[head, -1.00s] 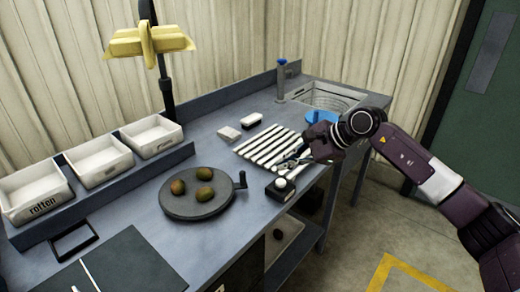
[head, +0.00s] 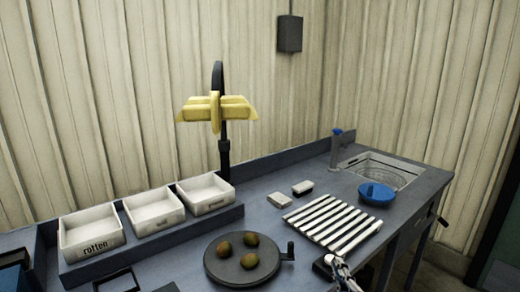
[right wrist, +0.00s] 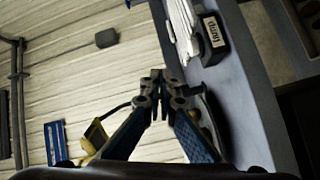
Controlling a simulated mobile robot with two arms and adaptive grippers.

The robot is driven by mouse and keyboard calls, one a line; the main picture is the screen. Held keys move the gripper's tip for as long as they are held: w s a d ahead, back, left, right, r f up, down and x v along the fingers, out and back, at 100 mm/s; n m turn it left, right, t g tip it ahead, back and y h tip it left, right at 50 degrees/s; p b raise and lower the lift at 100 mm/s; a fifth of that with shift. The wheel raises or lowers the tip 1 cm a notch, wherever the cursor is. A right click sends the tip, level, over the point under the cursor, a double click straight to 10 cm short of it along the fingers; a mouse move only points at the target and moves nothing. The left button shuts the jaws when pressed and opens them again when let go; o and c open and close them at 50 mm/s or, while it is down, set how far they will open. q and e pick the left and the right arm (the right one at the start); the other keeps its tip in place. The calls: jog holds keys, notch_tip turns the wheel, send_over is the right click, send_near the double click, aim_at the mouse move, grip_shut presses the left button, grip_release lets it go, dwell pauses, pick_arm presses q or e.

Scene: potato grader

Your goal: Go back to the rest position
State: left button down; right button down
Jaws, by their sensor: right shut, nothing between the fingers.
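The labelled black box (right wrist: 213,38) shows beyond the fingertips there. My left gripper is in neither view.
White bins (head: 91,231) line the back left. A blue round lid (head: 376,193) lies near the sink (head: 386,169). A yellow-headed stand (head: 215,110) rises behind.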

jog(key=s+d+f+m+g+h, duration=0.1)
jog(key=s+d+f+m+g, duration=0.1)
jog(key=s+f+m+g, duration=0.35)
jog(key=s+d+f+m+g+h, duration=0.1)
jog(key=s+d+f+m+g, duration=0.15)
jog(key=s+f, duration=0.6)
jog(key=s+a+f+m+g+y, duration=0.1)
jog(key=s+a+f+m+g, duration=0.15)
jog(key=s+f, duration=0.45)
jog(key=s+a+f+m+g+y, duration=0.15)
jog(key=s+g, duration=0.25)
jog(key=s, duration=0.7)
notch_tip(320, 180, down, 28)
jog(key=s+d+f, duration=0.1)
jog(key=s, duration=0.1)
jog(key=s+d+f+g, duration=0.2)
jog(key=s+d+f, duration=0.1)
jog(key=s+f, duration=1.1)
jog(key=s+h, duration=0.1)
jog(key=s, duration=0.1)
jog(key=shift+s, duration=0.3)
